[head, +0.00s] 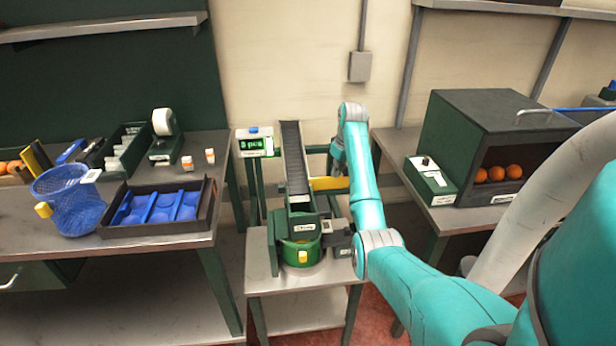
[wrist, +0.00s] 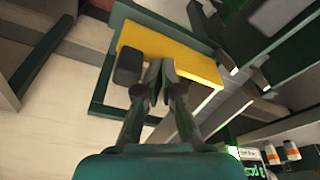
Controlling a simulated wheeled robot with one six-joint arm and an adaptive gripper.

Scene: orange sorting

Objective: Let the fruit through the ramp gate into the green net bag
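The ramp (head: 295,158) is a dark sloping track on a green frame in the middle of the head view. A yellow plate (head: 328,184) sticks out from its right side; I take it for the gate. It fills the upper middle of the wrist view (wrist: 192,68), with a dark block (wrist: 128,67) at its left end. My gripper (wrist: 161,65) is in front of the yellow plate, its fingertips nearly together beside the dark block. I see nothing between them; contact is unclear. A round green holder (head: 302,254) with a yellow tag stands at the ramp's foot; its inside is hidden.
The left table holds a blue net basket (head: 68,207) and a dark tray (head: 150,228) with blue compartments. A dark box (head: 492,120) with oranges (head: 497,173) stands on the right table. A small display (head: 257,143) is beside the ramp.

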